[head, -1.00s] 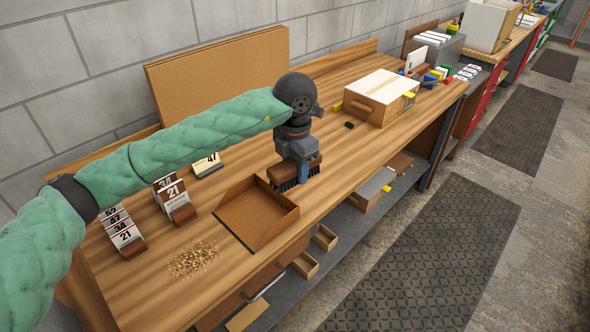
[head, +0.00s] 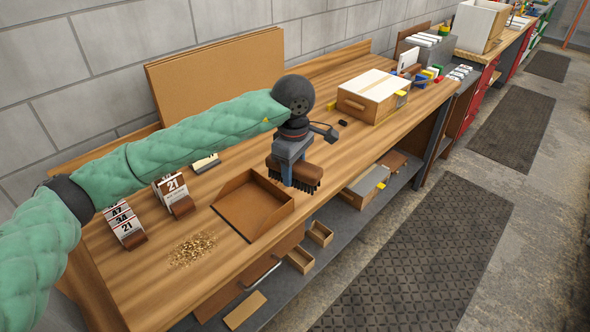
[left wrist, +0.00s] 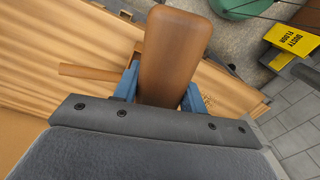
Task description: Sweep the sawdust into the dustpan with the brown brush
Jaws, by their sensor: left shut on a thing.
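My left gripper (head: 288,172) is shut on the brown brush (head: 309,171), whose dark bristles point down at the bench. The brush is just right of the dustpan. In the left wrist view the brush's wooden back (left wrist: 172,60) sits between the two blue fingers. The brown dustpan (head: 252,205) lies flat on the bench, its open side facing the sawdust. The sawdust (head: 193,249) is a loose patch on the wood, left of and in front of the dustpan. My right gripper is not in view.
Number-card blocks (head: 174,193) and (head: 125,226) stand left on the wooden bench (head: 150,285). A wooden box (head: 373,97) stands at the back right. A brown board (head: 218,75) leans on the wall. Small trays (head: 300,260) sit below the bench's front edge.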

